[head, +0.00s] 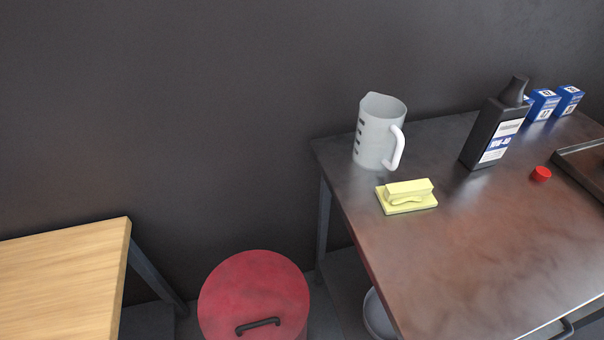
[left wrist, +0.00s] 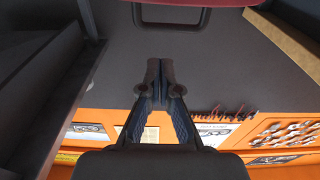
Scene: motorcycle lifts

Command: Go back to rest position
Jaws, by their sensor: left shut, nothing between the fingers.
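My left gripper (left wrist: 160,72) shows in the left wrist view, shut with its fingertips together and nothing held. It hangs over dark grey floor, apart from everything around it. Neither of my grippers shows in the head view. The right gripper is in no frame.

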